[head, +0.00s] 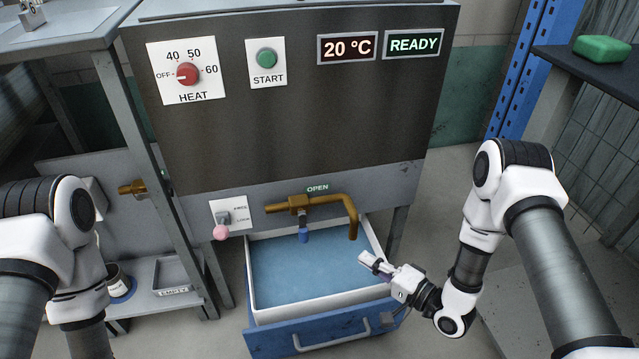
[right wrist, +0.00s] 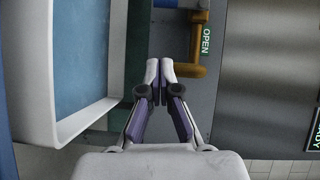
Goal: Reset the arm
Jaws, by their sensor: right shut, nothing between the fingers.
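My right gripper (head: 374,264) is over the right side of the white basin, beside the brass spout. In the right wrist view the right gripper (right wrist: 159,72) shows its fingertips together with nothing between them. My right arm (head: 500,215) comes in from the right and bends down to the gripper. My left arm (head: 60,250) shows at the left edge, but its gripper is out of the frame.
The white basin (head: 252,299) with blue water sits in a blue drawer (head: 275,342) with a handle. A brass pipe (head: 335,199) hangs over it, marked OPEN. The grey panel above has a red HEAT knob (head: 188,73) and green START button (head: 267,58). A small tray (head: 172,274) is at left.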

